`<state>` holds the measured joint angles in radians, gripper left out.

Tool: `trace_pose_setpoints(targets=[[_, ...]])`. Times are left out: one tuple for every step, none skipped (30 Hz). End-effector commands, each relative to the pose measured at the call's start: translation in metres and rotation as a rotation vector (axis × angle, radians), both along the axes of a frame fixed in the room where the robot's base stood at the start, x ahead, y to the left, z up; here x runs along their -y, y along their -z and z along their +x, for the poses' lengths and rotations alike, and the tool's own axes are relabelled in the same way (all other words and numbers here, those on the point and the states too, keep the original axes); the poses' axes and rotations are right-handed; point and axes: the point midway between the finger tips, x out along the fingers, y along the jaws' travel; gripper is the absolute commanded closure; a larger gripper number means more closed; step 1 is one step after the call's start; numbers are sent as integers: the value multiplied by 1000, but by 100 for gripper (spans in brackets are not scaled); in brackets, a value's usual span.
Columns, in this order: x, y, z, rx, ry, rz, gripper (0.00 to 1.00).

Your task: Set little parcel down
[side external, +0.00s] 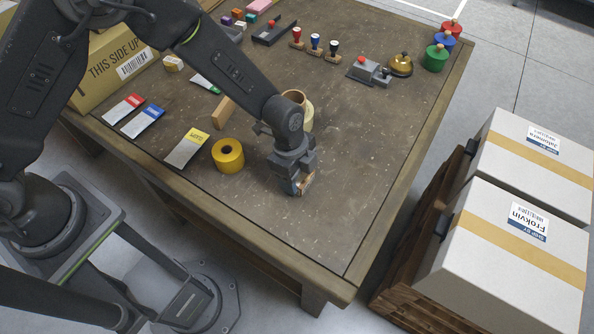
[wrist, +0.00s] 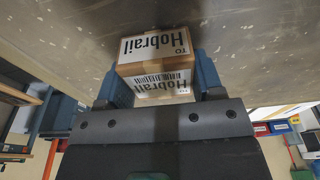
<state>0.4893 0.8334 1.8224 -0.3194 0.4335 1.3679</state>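The little parcel (wrist: 155,68) is a small brown box with white labels reading "Hobrail" and a barcode. In the wrist view it sits between the two blue fingers of my gripper (wrist: 158,84), with one finger close against each side. In the side view my gripper (side external: 297,186) points down low over the near part of the table (side external: 350,190), and only a small brown edge of the parcel (side external: 307,183) shows. Whether the parcel touches the tabletop is hard to tell.
A yellow tape roll (side external: 228,155) stands left of my gripper, with a yellow-marked packet (side external: 187,149) beyond it. A beige roll (side external: 296,100) stands behind. Stamps (side external: 316,44) and a bell (side external: 401,65) stand farther back. The tabletop to the right is clear. White cartons (side external: 515,235) stand off the table.

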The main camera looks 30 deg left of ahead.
Motion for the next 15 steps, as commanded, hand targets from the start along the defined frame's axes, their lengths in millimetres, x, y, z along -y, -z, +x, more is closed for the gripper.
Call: trace_pose_setpoints(targets=[[0, 0, 0, 0, 0, 0, 35], [0, 0, 0, 0, 0, 0, 32], [0, 0, 0, 0, 0, 0, 28], [0, 0, 0, 0, 0, 0, 25], [0, 0, 0, 0, 0, 0, 22], [0, 0, 0, 0, 0, 0, 19], [0, 0, 0, 0, 0, 0, 16], [0, 0, 0, 0, 0, 0, 13], [0, 0, 0, 0, 0, 0, 13], [0, 0, 0, 0, 0, 0, 13], [0, 0, 0, 0, 0, 0, 13], [0, 0, 0, 0, 0, 0, 13], [0, 0, 0, 0, 0, 0, 13], [0, 0, 0, 0, 0, 0, 13], [0, -1, 0, 0, 0, 0, 13]])
